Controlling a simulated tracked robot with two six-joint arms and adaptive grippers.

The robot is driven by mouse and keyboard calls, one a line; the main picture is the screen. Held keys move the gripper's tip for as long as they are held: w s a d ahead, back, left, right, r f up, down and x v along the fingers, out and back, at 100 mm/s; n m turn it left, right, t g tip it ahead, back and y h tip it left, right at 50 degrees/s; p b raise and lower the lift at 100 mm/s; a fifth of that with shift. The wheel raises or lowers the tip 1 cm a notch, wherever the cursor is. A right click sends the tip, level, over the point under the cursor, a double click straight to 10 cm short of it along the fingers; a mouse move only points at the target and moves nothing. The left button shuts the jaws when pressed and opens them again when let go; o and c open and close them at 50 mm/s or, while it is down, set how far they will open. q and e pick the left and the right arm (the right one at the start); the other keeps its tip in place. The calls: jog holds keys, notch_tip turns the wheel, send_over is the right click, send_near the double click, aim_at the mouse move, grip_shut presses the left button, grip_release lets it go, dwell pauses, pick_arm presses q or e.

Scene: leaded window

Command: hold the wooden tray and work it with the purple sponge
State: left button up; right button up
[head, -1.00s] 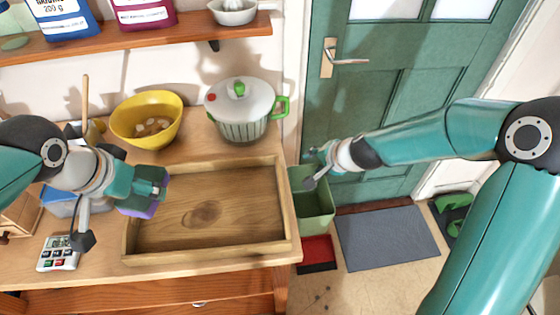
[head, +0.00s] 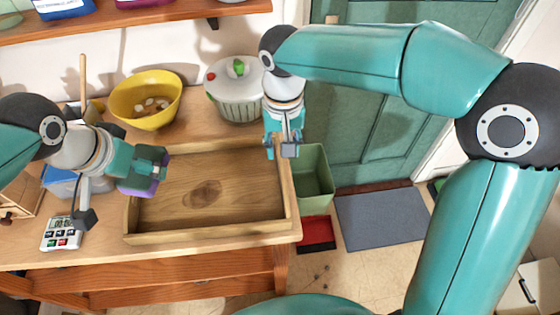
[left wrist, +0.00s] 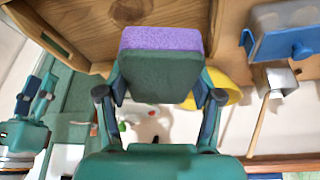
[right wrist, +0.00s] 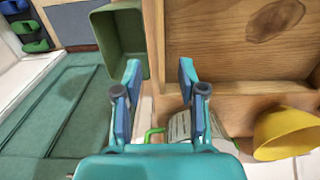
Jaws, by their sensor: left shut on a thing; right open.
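The wooden tray (head: 210,238) lies on the worktop, with a dark knot mark on its bare floor. My left gripper (head: 152,168) is shut on the purple sponge (head: 133,190) at the tray's left end. The left wrist view shows the sponge (left wrist: 162,39) with its purple layer and a dark green layer between the fingers. My right gripper (head: 280,150) is open and empty at the tray's right wall, near the far corner. In the right wrist view, the tray's wall edge (right wrist: 154,40) runs between the fingers' line; I cannot tell if they touch it.
A yellow bowl (head: 146,100) and a lidded white pot (head: 234,98) stand behind the tray. A calculator-like device (head: 62,234) lies at the front left. A green bin (head: 313,180) stands off the worktop's right end. A shelf (head: 130,28) runs above.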

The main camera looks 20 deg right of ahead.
aim_at(283, 170)
notch_tip(283, 170, down, 11)
dwell(0.4)
jog(key=shift+c, duration=0.2)
jog(key=shift+s, duration=0.1)
grip_shut()
